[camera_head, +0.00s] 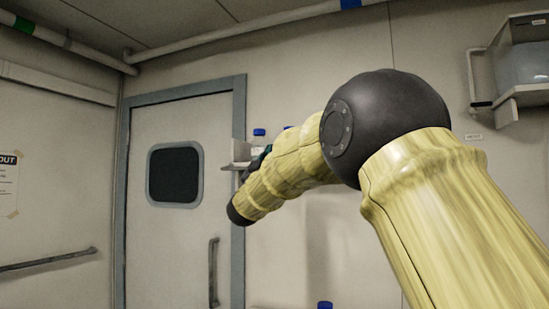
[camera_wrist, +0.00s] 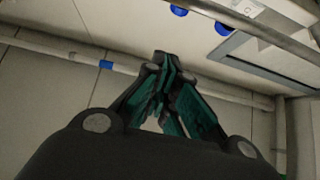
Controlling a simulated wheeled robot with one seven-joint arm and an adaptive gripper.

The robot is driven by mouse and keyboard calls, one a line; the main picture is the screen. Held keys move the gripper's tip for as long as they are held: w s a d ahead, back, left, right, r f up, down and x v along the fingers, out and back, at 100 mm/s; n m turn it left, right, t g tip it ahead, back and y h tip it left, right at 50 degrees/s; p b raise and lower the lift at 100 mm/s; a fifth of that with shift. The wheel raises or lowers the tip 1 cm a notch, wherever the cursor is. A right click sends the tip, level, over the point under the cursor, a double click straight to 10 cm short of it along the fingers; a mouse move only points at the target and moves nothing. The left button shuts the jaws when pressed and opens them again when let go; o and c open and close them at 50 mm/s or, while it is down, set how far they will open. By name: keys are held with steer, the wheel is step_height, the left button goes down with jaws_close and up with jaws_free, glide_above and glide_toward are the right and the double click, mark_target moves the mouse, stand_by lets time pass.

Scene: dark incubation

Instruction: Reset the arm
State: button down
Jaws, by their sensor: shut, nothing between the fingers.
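My gripper (camera_wrist: 165,62) shows in the wrist view with its dark, teal-padded fingers drawn together at the tips. Nothing is held between them. In the head view my arm, in yellow sleeves with a black ball-shaped elbow, rises from the lower right and reaches left toward the door. My gripper is mostly hidden behind the forearm there; only a dark and teal bit shows by a small wall shelf (camera_head: 236,165).
A grey-framed door (camera_head: 145,225) with a dark window and a handle (camera_head: 213,272) stands at left. Blue-capped bottles (camera_head: 259,138) are near the small shelf; another blue cap (camera_head: 325,305) shows below. A bin (camera_head: 522,62) sits on a bracket at upper right. Pipes (camera_head: 240,28) run along the ceiling.

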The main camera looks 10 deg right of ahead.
steer(key=b+v, duration=0.1)
steer(key=v, duration=0.6)
steer(key=shift+b, duration=0.4)
steer(key=shift+f, duration=0.25)
